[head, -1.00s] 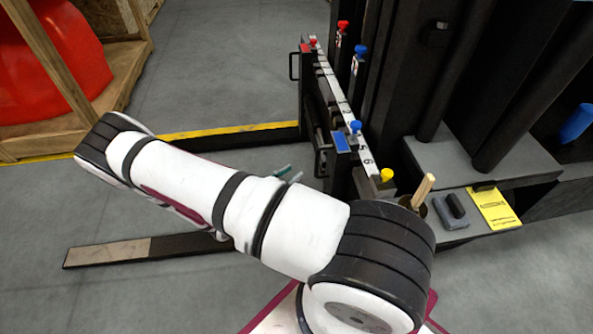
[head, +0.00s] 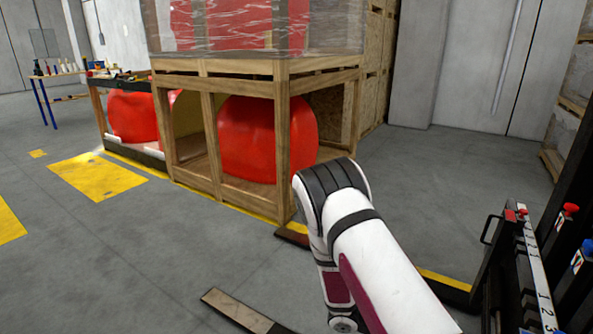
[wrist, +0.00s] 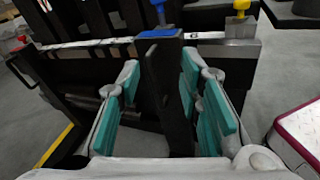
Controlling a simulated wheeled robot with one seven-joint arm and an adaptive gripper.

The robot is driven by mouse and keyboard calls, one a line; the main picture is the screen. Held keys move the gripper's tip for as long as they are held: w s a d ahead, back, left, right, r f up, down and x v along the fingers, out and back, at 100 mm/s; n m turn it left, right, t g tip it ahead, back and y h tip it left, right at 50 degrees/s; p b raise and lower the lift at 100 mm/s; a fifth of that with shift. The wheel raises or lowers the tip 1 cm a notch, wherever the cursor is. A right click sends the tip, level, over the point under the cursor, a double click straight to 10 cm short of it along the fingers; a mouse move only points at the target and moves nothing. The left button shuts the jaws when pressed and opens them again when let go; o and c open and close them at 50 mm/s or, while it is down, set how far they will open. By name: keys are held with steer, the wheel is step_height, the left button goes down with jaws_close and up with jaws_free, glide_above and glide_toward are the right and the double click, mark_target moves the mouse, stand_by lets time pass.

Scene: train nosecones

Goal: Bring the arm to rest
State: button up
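My gripper (wrist: 163,115) shows in the wrist view, its two teal-padded fingers spread apart. A dark upright plate (wrist: 168,95) with a blue knob (wrist: 160,6) stands in the gap between them. The left finger is clear of the plate; the right finger is close to it, and I cannot tell if they touch. My white arm (head: 380,265) crosses the lower right of the head view, where my gripper is not visible.
The black carriage with a numbered white strip (head: 534,262) and red knob (head: 569,208) stands at the right. A wooden crate (head: 283,140) holds a red nosecone (head: 262,138). A fork (head: 236,309) lies low over the floor.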

steer(key=s+a+r+m+y, duration=0.3)
steer(key=r, duration=0.4)
steer(key=s+a+r+m+g+y, duration=0.1)
steer(key=s+a+r+m+y, duration=0.2)
steer(key=r, duration=0.4)
steer(key=s+a+r+m+y, duration=0.2)
steer(key=s+r+m+y, duration=0.15)
steer(key=r, duration=0.45)
steer(key=s+a+r+m+t+y, duration=0.25)
steer(key=s+a, duration=0.25)
steer(key=s, duration=0.3)
steer(key=s+a+r+m+t+y, duration=0.1)
steer(key=s+a+r+t+y, duration=0.3)
steer(key=s, duration=0.3)
step_height(320, 180, up, 28)
steer(key=a+t+p, duration=0.1)
steer(key=t+p, duration=0.2)
steer(key=p, duration=2.2)
steer(key=shift+f+p, duration=0.2)
steer(key=shift+p, duration=0.2)
